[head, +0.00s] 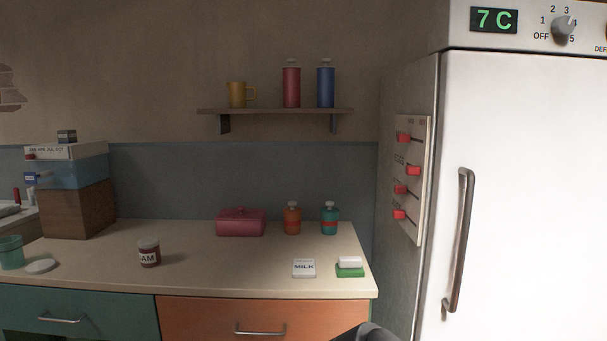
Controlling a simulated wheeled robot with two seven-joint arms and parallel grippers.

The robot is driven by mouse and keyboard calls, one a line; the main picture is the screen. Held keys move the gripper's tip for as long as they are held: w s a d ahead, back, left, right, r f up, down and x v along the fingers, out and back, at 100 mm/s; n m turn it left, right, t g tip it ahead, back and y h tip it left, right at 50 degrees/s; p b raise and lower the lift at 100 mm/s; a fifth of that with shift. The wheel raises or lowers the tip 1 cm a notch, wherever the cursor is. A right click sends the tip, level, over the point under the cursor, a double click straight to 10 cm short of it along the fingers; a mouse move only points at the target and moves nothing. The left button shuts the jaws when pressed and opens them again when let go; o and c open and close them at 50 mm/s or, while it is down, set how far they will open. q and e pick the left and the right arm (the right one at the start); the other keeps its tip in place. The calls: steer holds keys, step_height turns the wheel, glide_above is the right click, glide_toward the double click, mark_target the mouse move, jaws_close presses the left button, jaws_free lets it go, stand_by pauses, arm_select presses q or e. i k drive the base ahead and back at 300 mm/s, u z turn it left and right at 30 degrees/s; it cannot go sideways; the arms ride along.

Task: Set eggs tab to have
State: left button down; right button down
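A pale board (421,222) hangs on the side of the fridge, seen at a steep angle. It carries several red sliding tabs in rows: the top tab (404,138), second tab (413,170), third tab (400,189) and bottom tab (399,214). The second tab sits farther right than the others, which are near the board's left side. Neither gripper is in view. A dark rounded part of mine shows at the bottom edge.
The white fridge (520,200) with its long handle (461,240) fills the right. The counter (205,262) holds a jam jar (149,253), a milk card (304,268), a green-and-white block (350,268), a pink box (241,222) and bottles. A shelf (275,111) hangs above.

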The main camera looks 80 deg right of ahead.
mark_target(410, 169)
steer(key=z, duration=3.8)
steer(key=k, duration=1.35)
steer(key=z, duration=0.15)
steer(key=i, duration=0.45)
steer(key=u, duration=0.9)
steer(key=i, duration=0.9)
steer(key=z, duration=0.75)
steer(key=i, duration=0.6)
steer(key=z, duration=0.55)
